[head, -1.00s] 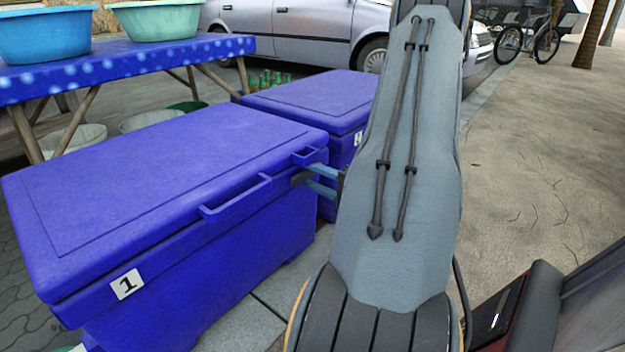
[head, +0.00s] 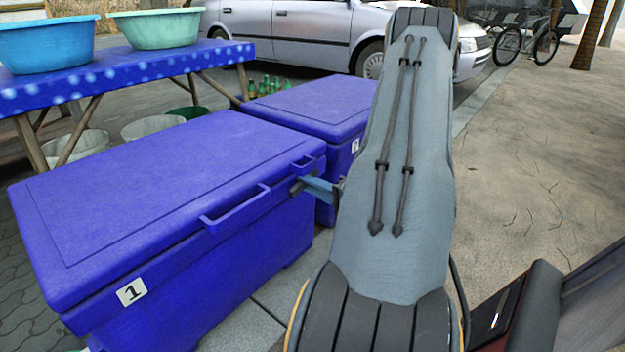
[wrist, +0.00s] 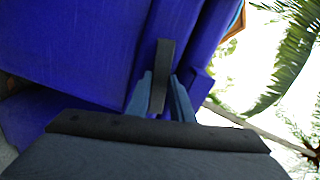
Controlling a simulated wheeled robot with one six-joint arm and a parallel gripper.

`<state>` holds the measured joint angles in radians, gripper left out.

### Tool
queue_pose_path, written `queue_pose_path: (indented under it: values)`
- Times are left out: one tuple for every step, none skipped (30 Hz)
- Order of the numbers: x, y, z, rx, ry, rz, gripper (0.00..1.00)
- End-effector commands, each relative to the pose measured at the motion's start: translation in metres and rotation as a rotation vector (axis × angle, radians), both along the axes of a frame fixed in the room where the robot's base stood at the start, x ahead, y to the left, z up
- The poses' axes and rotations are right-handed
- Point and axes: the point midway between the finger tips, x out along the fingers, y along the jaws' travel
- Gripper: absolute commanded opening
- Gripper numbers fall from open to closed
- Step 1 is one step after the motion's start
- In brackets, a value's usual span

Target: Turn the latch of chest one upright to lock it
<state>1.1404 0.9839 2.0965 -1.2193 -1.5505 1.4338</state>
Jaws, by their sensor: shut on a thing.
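Chest one (head: 165,185) is a closed blue chest with a white "1" label on its front, at the left of the head view. Its dark latch (head: 297,186) is at the right end of the front, near the lid edge, and is mostly hidden by my gripper there. In the wrist view the latch (wrist: 162,68) is a dark bar between my two blue fingers. My gripper (head: 312,187) is shut on it, with one finger on each side (wrist: 160,90). I cannot tell whether the latch is fully upright.
A second blue chest (head: 312,103) labelled "2" stands just behind chest one. A table with a blue cloth (head: 130,68) and two basins is at the back left. A silver car (head: 300,35) is behind. Open pavement (head: 530,170) lies on the right.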

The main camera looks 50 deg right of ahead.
Motion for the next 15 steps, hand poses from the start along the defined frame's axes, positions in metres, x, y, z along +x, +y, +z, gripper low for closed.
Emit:
queue_pose_path:
  values:
    - [-0.0018,0.0017,0.0035,-0.033,0.001,0.001,0.0]
    - [-0.0019,0.0015,0.0034,-0.059,-0.001,0.001,0.0]
    - [-0.0019,0.0014,0.0039,-0.096,-0.004,0.001,0.0]
    - [-0.002,0.0018,0.0036,-0.124,-0.006,0.002,0.0]
    - [-0.0019,0.0018,0.0037,-0.153,-0.008,0.002,0.0]
    - [-0.0018,0.0018,0.0037,-0.191,-0.011,0.003,0.0]
    - [-0.0019,0.0021,0.0034,-0.219,-0.013,0.003,0.0]
    - [-0.0019,0.0021,0.0035,-0.248,-0.016,0.003,0.0]
    - [-0.0018,0.002,0.0032,-0.286,-0.02,0.003,0.0]
    - [-0.0019,0.0019,0.0032,-0.314,-0.022,0.003,0.0]
    - [-0.0019,0.0019,0.0033,-0.343,-0.024,0.003,0.0]
    - [-0.002,0.0018,0.0029,-0.381,-0.026,0.002,0.0]
    - [-0.0019,0.0016,0.0029,-0.41,-0.03,0.002,0.0]
    - [-0.0018,0.0015,0.003,-0.439,-0.032,0.002,0.0]
    - [-0.0019,0.0018,0.0026,-0.475,-0.035,0.002,0.0]
